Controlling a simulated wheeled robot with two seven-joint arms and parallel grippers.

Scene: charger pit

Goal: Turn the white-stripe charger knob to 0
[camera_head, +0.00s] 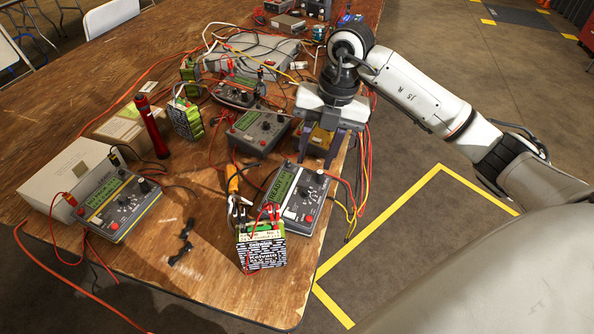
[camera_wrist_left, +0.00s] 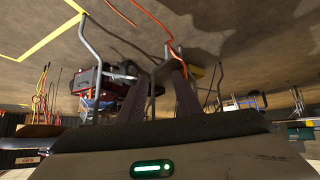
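Several grey chargers with dials stand on the wooden table. The front right charger (camera_head: 297,198) has a lit green screen and a dark knob (camera_head: 320,176) at its upper right; a pale stripe seems to run on its front, too small to be sure it is the white-stripe one. The front left charger (camera_head: 118,204) also has a green screen and seems yellow-edged. My right gripper (camera_head: 319,158) points down just behind the front right charger's knob, fingers apart, with no clear contact. My left gripper (camera_wrist_left: 158,92) shows only in the left wrist view, fingers apart and empty.
A labelled battery (camera_head: 261,248) with clamps stands before the front right charger. Another charger (camera_head: 256,131) sits behind it. A red torch-like cylinder (camera_head: 152,126) and boxes (camera_head: 68,172) are at left. Red and yellow cables cross the table and hang off its right edge.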

